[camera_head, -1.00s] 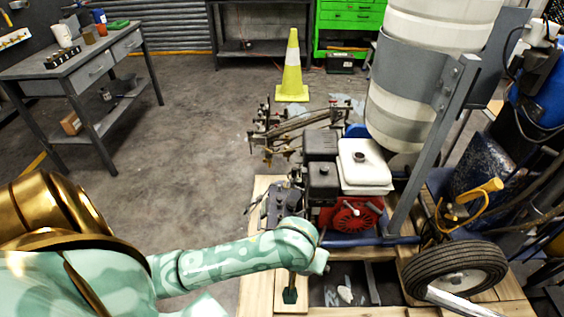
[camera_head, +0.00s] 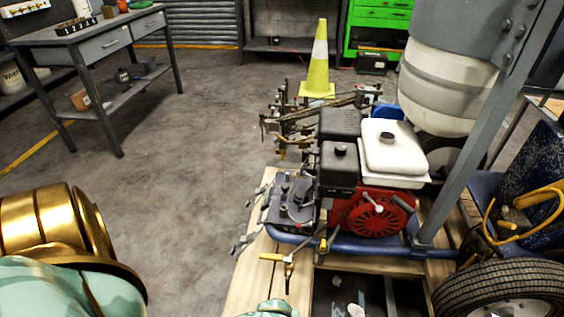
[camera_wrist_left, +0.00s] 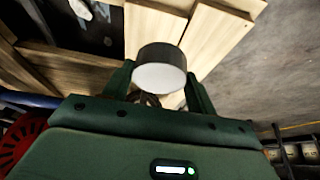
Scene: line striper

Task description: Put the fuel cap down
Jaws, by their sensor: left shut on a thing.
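The fuel cap (camera_wrist_left: 160,68), a short cylinder with a pale flat face and dark side, is between the two green fingers of my left gripper (camera_wrist_left: 160,85) in the left wrist view. The gripper is shut on it. Wooden pallet boards (camera_wrist_left: 215,40) show behind and beyond the cap; I cannot tell the gap between them. My right gripper is in neither view.
The line striper's engine (camera_head: 372,212) with its white tank (camera_head: 393,150) stands on the wooden pallet (camera_head: 258,260). A wheel (camera_head: 500,285) is at lower right. A grey workbench (camera_head: 90,45) stands at the back left. The concrete floor (camera_head: 190,130) between is clear.

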